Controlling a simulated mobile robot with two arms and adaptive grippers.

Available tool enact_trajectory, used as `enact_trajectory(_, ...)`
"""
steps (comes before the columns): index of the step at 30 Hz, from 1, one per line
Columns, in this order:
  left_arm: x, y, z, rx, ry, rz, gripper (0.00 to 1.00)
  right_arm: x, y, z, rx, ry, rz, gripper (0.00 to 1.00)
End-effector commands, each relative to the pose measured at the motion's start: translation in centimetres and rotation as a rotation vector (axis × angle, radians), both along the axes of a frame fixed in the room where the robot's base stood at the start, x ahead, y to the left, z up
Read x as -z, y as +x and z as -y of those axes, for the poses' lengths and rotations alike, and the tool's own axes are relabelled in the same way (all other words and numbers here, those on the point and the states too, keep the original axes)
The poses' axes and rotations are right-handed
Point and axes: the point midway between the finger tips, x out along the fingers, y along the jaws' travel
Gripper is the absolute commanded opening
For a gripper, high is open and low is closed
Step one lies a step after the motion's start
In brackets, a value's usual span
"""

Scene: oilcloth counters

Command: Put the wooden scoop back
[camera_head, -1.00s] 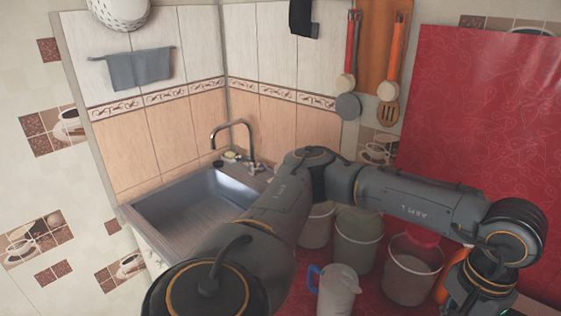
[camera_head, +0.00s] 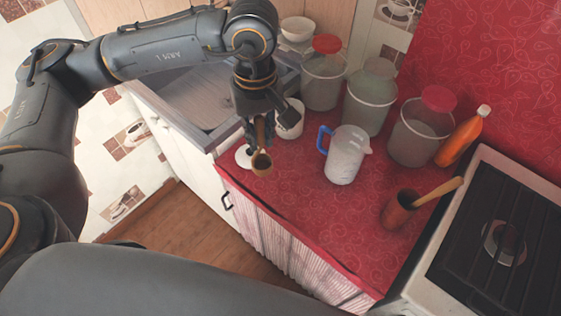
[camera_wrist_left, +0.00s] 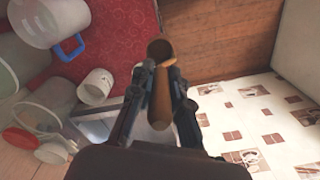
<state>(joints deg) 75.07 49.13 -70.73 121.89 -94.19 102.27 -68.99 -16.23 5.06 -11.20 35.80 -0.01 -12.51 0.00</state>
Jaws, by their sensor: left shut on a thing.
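My left gripper (camera_head: 258,125), pointing down, is shut on the wooden scoop (camera_head: 262,163). The scoop's small brown bowl hangs below the fingers, with its handle between them. In the head view it appears over the left front edge of the red counter. In the left wrist view, the left gripper (camera_wrist_left: 157,88) shows its two dark fingers around the handle, and the round scoop (camera_wrist_left: 160,50) bowl sticks out past their tips. My right gripper is not in view.
A white mug (camera_head: 289,119) and a white disc (camera_head: 243,157) are near the scoop. A pitcher (camera_head: 346,155), several lidded buckets, an orange bottle (camera_head: 460,138) and a brown pot (camera_head: 398,210) with a wooden handle stand on the red counter (camera_head: 300,215). A stove (camera_head: 490,240) is right.

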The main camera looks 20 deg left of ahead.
Motion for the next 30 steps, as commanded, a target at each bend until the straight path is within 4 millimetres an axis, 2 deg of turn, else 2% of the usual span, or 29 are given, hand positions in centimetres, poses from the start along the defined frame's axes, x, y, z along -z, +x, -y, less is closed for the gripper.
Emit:
enact_trajectory(6, 1.2, -0.6, 0.5, -0.556, 0.004, 0.003, 0.00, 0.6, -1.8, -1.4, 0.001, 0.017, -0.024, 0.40)
enact_trajectory(11, 1.8, -1.0, 0.7, -0.975, 0.006, 0.008, 0.00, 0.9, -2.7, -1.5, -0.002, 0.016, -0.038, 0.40)
enact_trajectory(30, 4.5, -2.6, 1.4, -2.675, 0.004, 0.016, 0.00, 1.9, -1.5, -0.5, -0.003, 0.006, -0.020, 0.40)
